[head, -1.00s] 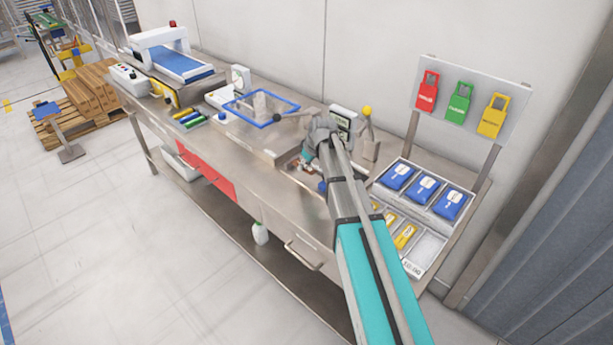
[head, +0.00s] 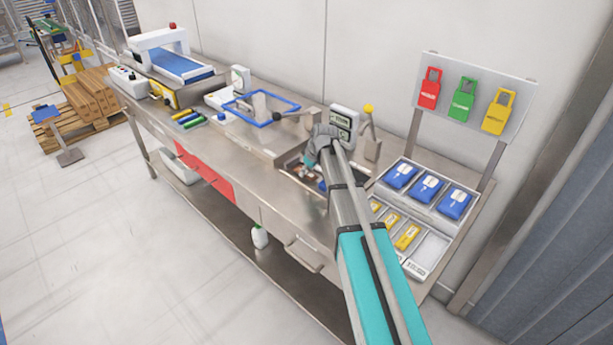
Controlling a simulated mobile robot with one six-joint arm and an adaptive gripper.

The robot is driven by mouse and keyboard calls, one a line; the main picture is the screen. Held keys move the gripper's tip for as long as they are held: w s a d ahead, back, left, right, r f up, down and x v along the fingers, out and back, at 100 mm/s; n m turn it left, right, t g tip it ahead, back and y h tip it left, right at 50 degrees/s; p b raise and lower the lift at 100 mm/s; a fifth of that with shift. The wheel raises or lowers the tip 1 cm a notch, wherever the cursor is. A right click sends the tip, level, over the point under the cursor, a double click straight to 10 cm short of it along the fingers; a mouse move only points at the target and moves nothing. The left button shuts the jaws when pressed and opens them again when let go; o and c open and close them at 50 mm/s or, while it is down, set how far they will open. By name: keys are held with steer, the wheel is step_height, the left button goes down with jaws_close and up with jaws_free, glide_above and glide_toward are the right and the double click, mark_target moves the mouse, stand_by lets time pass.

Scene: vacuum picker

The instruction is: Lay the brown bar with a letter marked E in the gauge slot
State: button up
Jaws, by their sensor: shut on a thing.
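My gripper (head: 308,160) is over a recessed bin (head: 288,166) in the steel bench, near the bench's middle right. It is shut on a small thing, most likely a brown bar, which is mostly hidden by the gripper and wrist. Small brown pieces (head: 301,173) show in the bin below the fingers. They are too small to read a letter on, so I cannot tell which is marked E. I cannot make out the gauge slot. A grey device with a display (head: 343,122) stands just behind my wrist.
A tray (head: 423,262) with blue packs (head: 426,188) and yellow pieces (head: 407,237) is at the right.

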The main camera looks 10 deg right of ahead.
steer(key=shift+f, duration=0.4)
steer(key=o, duration=1.1)
steer(key=shift+r, duration=0.1)
steer(key=shift+c, duration=0.2)
steer(key=shift+r, duration=0.15)
steer(key=p+v, duration=1.1)
steer(key=v, duration=0.1)
steer(key=shift+w, duration=0.1)
stand_by(0.3)
steer(key=s+a+m+g+h, duration=0.1)
steer(key=s+m+g, duration=0.1)
steer(key=s, duration=1)
steer(key=s+a+f+m+g+h, duration=0.1)
steer(key=s+m, duration=0.4)
steer(key=s, duration=0.8)
steer(key=shift+s+a+f+g+h, duration=0.2)
steer(key=shift+a+g+h, duration=0.2)
